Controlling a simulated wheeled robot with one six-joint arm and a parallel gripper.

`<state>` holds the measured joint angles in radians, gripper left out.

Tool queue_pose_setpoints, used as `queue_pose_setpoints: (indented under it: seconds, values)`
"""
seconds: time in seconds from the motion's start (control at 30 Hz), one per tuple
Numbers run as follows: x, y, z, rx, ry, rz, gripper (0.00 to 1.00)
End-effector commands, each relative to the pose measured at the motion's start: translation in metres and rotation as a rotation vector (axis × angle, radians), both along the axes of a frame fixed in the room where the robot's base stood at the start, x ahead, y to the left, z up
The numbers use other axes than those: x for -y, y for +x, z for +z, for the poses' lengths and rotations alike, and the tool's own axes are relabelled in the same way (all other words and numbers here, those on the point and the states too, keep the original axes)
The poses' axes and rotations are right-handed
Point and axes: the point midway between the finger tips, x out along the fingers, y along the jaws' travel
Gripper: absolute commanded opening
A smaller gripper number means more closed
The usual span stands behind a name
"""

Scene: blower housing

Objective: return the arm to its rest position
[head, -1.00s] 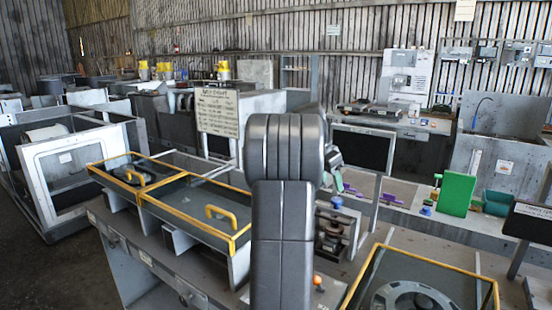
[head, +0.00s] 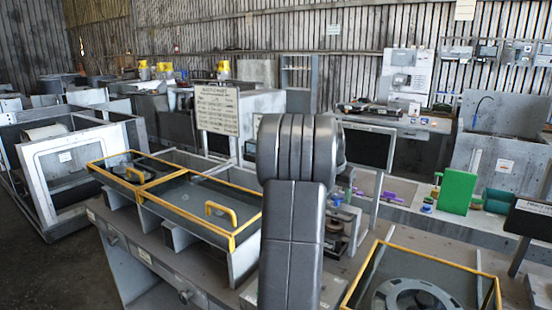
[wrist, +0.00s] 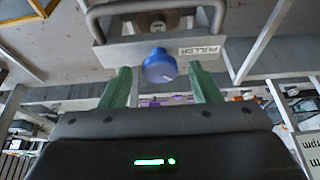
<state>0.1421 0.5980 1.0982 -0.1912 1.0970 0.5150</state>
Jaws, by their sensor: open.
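My arm, dark grey and padded, stands upright in the middle of the head view and hides part of the bench behind it. My gripper (wrist: 160,88) shows in the wrist view as two green fingers set wide apart. It is open, with nothing held between the fingers. I cannot tell the distance from the fingers to the knob. The gripper itself is hidden behind the arm in the head view.
Yellow-rimmed trays (head: 237,237) lie on the bench left of my arm. Another yellow-rimmed tray (head: 492,292) with a grey ring part (head: 415,298) is at front right. A green block (head: 458,191) stands on the back bench. A sign (head: 217,109) rises behind the left trays.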

Motion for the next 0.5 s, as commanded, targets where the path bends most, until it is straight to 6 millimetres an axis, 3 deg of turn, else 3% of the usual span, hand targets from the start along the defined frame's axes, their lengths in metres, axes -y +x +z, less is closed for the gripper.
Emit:
queue_pose_setpoints:
  seconds: [0.37, 0.5]
  values:
    - [0.003, -0.001, 0.0, 0.002, 0.0, 0.234, 0.57]
    - [-0.001, -0.01, 0.025, 0.004, -0.001, 0.25, 0.57]
